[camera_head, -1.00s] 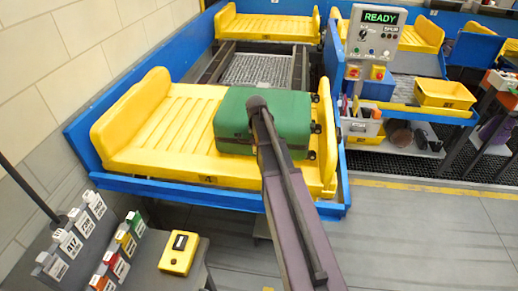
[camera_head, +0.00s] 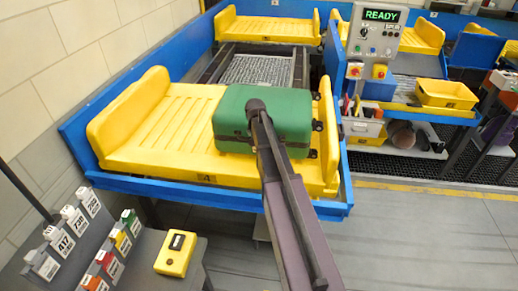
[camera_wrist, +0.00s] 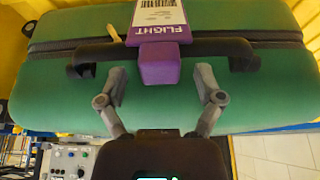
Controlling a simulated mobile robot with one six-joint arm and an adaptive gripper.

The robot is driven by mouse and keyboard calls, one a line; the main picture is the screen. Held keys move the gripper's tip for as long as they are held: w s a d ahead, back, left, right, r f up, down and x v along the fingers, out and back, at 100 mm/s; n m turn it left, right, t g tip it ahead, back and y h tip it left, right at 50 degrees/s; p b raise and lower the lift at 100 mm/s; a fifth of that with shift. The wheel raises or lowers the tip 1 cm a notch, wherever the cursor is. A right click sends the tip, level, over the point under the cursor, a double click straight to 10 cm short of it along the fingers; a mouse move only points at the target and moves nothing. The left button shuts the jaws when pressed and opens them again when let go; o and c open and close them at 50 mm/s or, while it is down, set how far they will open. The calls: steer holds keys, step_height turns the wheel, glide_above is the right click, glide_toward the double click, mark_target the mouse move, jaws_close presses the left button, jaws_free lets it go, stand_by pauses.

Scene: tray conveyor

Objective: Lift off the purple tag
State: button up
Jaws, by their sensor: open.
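The purple tag (camera_wrist: 160,60) shows in the wrist view, with the word FLIGHT and a white barcode label on it. It sits at the dark handle (camera_wrist: 215,48) of a green suitcase (camera_wrist: 70,95). My gripper (camera_wrist: 160,80) is open, with one grey finger on each side of the tag's purple block and gaps between. In the head view the green suitcase (camera_head: 285,105) lies on a yellow tray (camera_head: 165,125). My arm reaches over it there, and the tag and my fingers cannot be made out.
A rack of white, red, yellow and green tags (camera_head: 82,222) stands at the lower left, beside a yellow button box (camera_head: 176,253). A control panel (camera_head: 375,45) reads READY. A yellow bin (camera_head: 446,94) is at the right. Grey floor (camera_head: 420,235) is clear at the lower right.

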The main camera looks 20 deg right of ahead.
steer(key=shift+f, duration=0.2)
stand_by(0.5)
jaws_close()
